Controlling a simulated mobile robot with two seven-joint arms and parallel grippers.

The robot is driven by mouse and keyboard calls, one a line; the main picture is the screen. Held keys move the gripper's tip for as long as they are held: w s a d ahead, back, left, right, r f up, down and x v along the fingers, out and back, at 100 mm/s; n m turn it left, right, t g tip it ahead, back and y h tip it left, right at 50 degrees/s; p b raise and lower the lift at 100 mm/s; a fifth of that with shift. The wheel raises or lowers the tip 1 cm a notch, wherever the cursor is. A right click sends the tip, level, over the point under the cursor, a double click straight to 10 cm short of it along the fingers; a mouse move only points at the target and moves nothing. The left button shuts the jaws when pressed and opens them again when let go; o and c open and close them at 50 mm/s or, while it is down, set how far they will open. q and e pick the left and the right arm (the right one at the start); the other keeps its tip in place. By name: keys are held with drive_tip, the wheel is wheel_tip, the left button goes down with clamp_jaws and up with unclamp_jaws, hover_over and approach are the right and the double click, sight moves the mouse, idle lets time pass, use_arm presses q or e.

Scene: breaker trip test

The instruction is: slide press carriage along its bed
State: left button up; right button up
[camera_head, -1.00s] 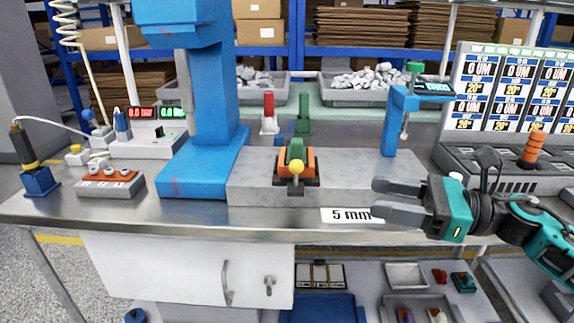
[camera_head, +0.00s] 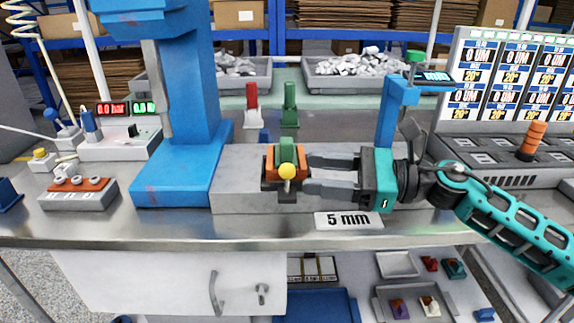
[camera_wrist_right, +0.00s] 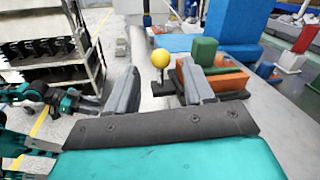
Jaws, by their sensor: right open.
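The press carriage (camera_head: 270,164) is an orange and black block carrying a green piece (camera_head: 289,147). A yellow ball knob (camera_head: 287,171) sits on its front. The carriage rests on the grey bed (camera_head: 235,187), just right of the blue press (camera_head: 178,150). My right gripper (camera_head: 308,174) is open, its two fingers pointing left at the knob from the right. In the right wrist view, the knob (camera_wrist_right: 160,58) shows between the fingers, beside the carriage's orange side (camera_wrist_right: 225,77). I cannot tell whether a finger touches the carriage. My left gripper cannot be made out.
A "5 mm" label (camera_head: 349,220) is on the bench's front edge. Red (camera_head: 252,103) and green (camera_head: 289,104) posts stand behind the bed. A small blue stand (camera_head: 393,115) rises at the bed's right.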

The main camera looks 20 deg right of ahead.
sight(287, 170)
drive_tip(key=shift+p+x, duration=0.5)
drive_tip(key=shift+x, duration=2.45)
drive_tip(key=shift+c, duration=0.5)
clamp_jaws()
